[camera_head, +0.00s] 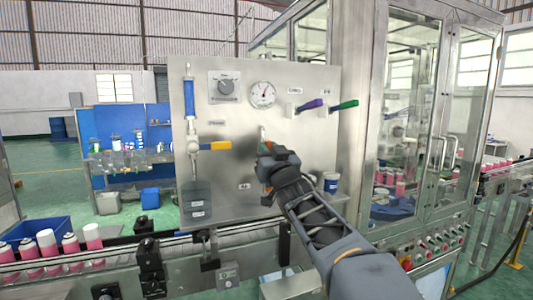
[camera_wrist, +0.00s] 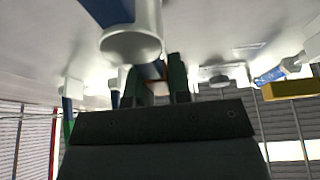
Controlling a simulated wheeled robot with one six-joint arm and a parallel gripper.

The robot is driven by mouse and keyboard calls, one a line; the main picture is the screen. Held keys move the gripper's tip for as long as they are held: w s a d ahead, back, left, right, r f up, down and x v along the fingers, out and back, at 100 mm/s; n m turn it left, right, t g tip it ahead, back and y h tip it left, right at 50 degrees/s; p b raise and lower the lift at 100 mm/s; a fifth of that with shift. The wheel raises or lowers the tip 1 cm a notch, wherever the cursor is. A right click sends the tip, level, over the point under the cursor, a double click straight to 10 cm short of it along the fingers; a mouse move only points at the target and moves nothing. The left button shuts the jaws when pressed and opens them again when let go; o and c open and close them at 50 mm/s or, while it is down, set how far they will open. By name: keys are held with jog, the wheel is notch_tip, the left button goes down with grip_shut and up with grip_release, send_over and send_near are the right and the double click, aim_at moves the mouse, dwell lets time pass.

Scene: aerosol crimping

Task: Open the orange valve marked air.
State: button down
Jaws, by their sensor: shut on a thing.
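The orange valve (camera_head: 267,188) is on the steel panel, right of the small label (camera_head: 244,186) that seems to read "Air". Its handle is mostly hidden behind my gripper (camera_head: 265,160), with only small orange patches showing beside it. In the wrist view, my gripper's dark fingers (camera_wrist: 158,84) are closed around a bit of the orange handle (camera_wrist: 159,69). The handle's exact angle is hard to tell.
A yellow-orange handle (camera_head: 214,145) sits left on the panel. A conveyor runs below.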

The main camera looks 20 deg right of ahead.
jog(key=shift+f, duration=0.1)
jog(key=c, duration=1.1)
grip_release()
jog(key=shift+o, duration=0.2)
